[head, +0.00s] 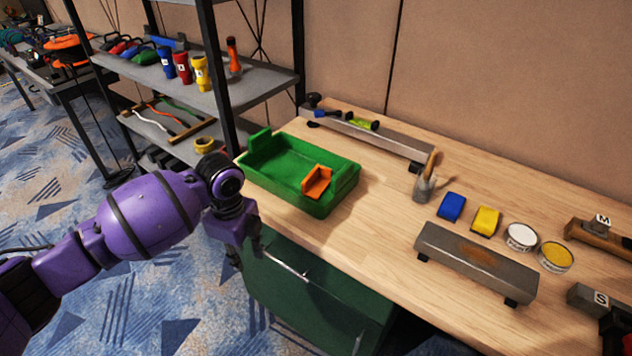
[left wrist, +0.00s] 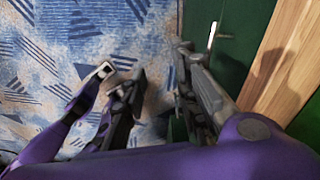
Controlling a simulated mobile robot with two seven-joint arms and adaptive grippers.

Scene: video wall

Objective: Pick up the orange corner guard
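The orange corner guard (head: 316,182) sits in the right part of the green tray (head: 283,193), which stands near the left edge of the wooden workbench. My left gripper (head: 247,254) points down beyond the bench's front edge, left of and lower than the tray, apart from the guard. In the left wrist view its fingers (left wrist: 161,66) are spread with carpet between them, and nothing is held. The corner guard is not in the left wrist view.
A green cabinet (head: 290,292) with a metal handle stands under the workbench (head: 385,215). Blue and yellow blocks (head: 486,221), two tins (head: 521,237) and a metal bar (head: 474,262) lie to the right. A shelf rack (head: 265,84) stands behind left.

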